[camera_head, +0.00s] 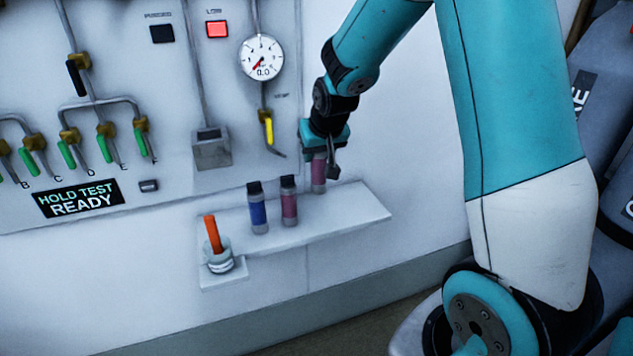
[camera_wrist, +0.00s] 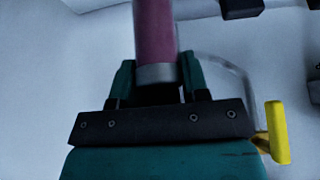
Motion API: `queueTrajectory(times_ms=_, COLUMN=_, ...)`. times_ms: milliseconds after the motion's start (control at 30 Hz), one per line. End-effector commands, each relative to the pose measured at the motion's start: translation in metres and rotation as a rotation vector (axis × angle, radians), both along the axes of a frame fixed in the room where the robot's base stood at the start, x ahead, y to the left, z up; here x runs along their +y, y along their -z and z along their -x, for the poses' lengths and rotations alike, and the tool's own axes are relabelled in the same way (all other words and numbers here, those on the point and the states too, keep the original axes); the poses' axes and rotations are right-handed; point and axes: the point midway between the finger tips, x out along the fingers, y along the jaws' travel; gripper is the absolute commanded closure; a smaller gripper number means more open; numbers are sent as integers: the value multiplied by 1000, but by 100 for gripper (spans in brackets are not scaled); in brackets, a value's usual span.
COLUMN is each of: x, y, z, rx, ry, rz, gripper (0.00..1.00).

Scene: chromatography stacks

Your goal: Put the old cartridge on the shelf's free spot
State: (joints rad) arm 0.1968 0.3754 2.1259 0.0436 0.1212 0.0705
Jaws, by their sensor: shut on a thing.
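My gripper (camera_head: 323,150) is shut on a pink-purple cartridge (camera_head: 319,174) with a grey end. The cartridge is upright at the right of the standing ones, over the back part of the white shelf (camera_head: 352,212); I cannot tell whether its base touches the shelf. In the wrist view the fingers (camera_wrist: 157,78) are on both sides of the cartridge's grey end (camera_wrist: 155,74), with its pink body (camera_wrist: 155,28) beyond. A blue cartridge (camera_head: 258,212) and another pink-purple cartridge (camera_head: 289,205) stand upright on the shelf, both with black caps.
A clear cup (camera_head: 219,262) with an orange stick (camera_head: 213,234) stands on a small ledge at the shelf's left end. A yellow lever (camera_head: 268,130) hangs on the panel near my gripper; it also shows in the wrist view (camera_wrist: 277,132). The shelf's right end is bare.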

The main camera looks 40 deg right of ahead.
Motion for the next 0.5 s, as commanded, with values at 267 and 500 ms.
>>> queueTrajectory(times_ms=267, x=2, y=34, z=-1, rx=-2, ry=-4, rz=1, gripper=88)
queueTrajectory(times_ms=500, x=2, y=70, z=-1, rx=1, ry=-4, rz=0, gripper=88)
